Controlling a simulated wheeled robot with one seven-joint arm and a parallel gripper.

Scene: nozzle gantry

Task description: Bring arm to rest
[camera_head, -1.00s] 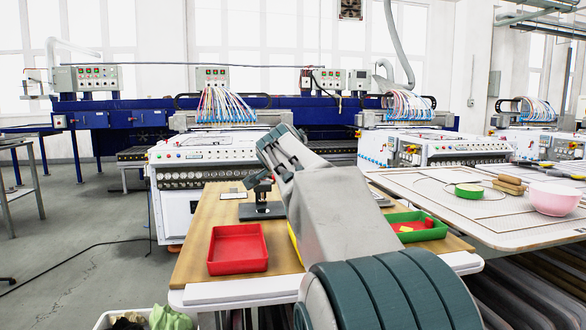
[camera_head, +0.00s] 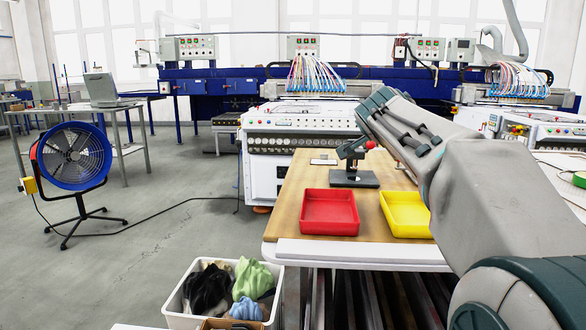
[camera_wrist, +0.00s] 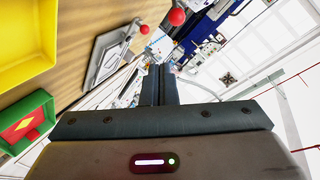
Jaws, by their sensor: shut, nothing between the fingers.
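My arm (camera_head: 465,180) reaches from the lower right of the head view up over the right part of the wooden-topped table. I cannot make out its fingertips there. In the wrist view my gripper (camera_wrist: 160,85) is shut and empty, its two dark fingers together. It holds nothing and its fingers appear clear of the table and the trays.
A red tray (camera_head: 330,212) and a yellow tray (camera_head: 407,214) sit on the table. A green tray (camera_wrist: 42,100) with red and yellow pieces shows in the wrist view. A black stand (camera_head: 352,178) is behind the trays. A cloth bin (camera_head: 172,318) and a blue fan (camera_head: 72,157) stand left.

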